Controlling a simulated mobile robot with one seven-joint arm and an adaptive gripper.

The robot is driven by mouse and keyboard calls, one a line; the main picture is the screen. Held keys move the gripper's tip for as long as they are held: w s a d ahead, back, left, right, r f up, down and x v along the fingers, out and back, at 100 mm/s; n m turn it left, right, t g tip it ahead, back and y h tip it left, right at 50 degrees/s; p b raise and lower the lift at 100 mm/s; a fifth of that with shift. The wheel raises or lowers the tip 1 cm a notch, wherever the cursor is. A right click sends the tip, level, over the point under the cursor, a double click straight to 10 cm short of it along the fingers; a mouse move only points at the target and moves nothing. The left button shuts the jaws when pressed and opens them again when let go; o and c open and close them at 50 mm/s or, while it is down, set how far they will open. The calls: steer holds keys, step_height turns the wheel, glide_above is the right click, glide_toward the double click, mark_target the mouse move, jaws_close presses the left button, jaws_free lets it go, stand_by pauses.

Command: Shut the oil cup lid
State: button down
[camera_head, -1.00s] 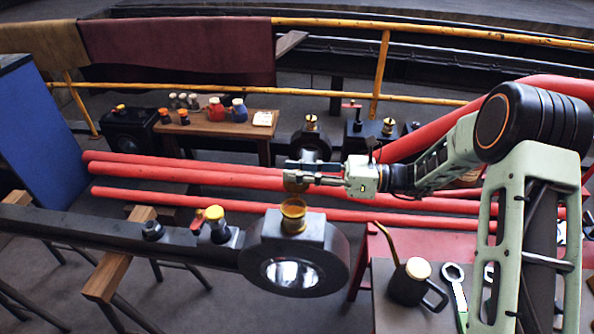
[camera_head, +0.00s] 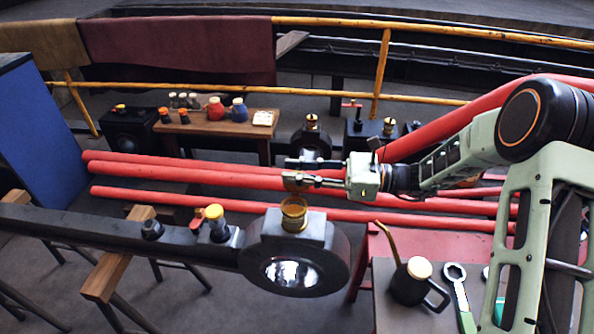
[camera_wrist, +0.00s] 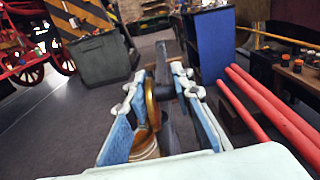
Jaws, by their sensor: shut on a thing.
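The brass oil cup (camera_head: 294,214) stands on the block of the dark rod end in the head view. Its brass lid (camera_head: 295,183) is raised above the cup. The wrist view shows the lid as an upright disc (camera_wrist: 152,106) between my fingers, with the cup's ribbed rim (camera_wrist: 146,148) just below. My gripper (camera_head: 303,172) reaches in from the right and is shut on the lid. The hinge is hidden from me.
The dark rod (camera_head: 100,234) runs left from the cup and carries a red-handled fitting (camera_head: 216,222). Red rails (camera_head: 180,173) pass behind.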

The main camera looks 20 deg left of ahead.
mark_target(295, 190)
steer(key=shift+s+d+r+n+b, duration=0.2)
steer(key=shift+s+n+b, duration=0.2)
steer(key=shift+n, duration=0.6)
steer(key=shift+s+d+n, duration=0.1)
steer(key=shift+s+n, duration=0.15)
steer(key=shift+n, duration=0.25)
steer(key=shift+s+d+f+n+b, duration=0.15)
steer(key=shift+s+n+b, duration=0.4)
steer(key=shift+n, duration=0.4)
steer(key=shift+s+d+f+n+b, duration=0.1)
steer(key=shift+s+n+b, duration=0.4)
steer(key=shift+n, duration=0.45)
steer(key=shift+s+d+f+n+b, duration=0.2)
steer(key=shift+s+n+b, duration=0.1)
steer(key=shift+n+b, duration=0.4)
steer(key=shift+s+d+f+n+b, duration=0.15)
steer(key=shift+s+n+b, duration=0.25)
steer(key=shift+n, duration=0.5)
steer(key=shift+s+f+n+b, duration=0.25)
steer(key=shift+n+b, duration=0.4)
steer(key=shift+n, duration=0.1)
steer(key=shift+s+f+n+b, duration=0.2)
steer(key=shift+n+b, duration=0.4)
steer(key=shift+n, duration=0.15)
steer(key=c, duration=1.8)
jaws_free()
steer(key=shift+d, duration=0.1)
